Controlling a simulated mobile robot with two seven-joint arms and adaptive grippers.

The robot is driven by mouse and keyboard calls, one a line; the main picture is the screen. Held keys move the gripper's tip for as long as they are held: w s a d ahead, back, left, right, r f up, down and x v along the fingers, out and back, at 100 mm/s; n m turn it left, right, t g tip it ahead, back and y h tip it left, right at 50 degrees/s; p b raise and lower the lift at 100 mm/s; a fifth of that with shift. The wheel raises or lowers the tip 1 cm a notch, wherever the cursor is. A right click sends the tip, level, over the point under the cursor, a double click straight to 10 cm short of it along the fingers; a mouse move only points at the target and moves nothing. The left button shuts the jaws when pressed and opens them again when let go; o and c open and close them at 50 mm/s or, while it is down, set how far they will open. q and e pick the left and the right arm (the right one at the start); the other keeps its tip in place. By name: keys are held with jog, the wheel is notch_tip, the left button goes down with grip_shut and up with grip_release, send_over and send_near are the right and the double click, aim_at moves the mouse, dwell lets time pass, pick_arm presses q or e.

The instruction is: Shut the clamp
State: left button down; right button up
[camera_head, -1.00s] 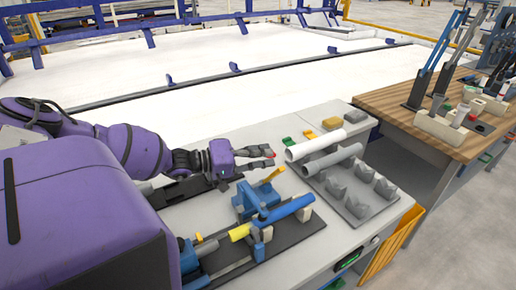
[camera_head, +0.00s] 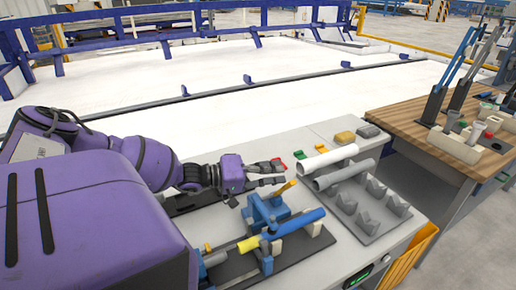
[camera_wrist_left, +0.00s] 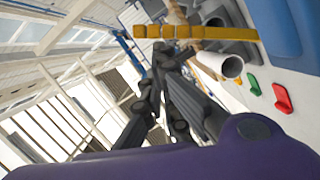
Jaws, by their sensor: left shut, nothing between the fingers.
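The clamp (camera_head: 262,213) is a blue vise-like fixture with a yellow-orange handle (camera_head: 287,187) that tilts up to the right. It stands beside a blue pipe (camera_head: 297,222) with a yellow section (camera_head: 250,243) at its near left end. My left gripper (camera_head: 282,173) is shut and empty, just behind and above the handle in the head view. In the left wrist view a yellow bar, which looks like the handle (camera_wrist_left: 195,32), crosses just beyond the dark fingers (camera_wrist_left: 176,52). Whether they touch cannot be told. My right gripper is not in view.
Two pale pipes (camera_head: 328,158) lie to the right, by a grey plate with several grey blocks (camera_head: 372,210). Small red (camera_wrist_left: 282,98) and green (camera_wrist_left: 254,84) blocks lie on the bench behind. A wooden-topped table (camera_head: 430,120) stands at the right, past a gap.

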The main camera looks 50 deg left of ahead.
pick_arm(q)
jog(key=v, duration=1.1)
jog(key=shift+s, duration=0.1)
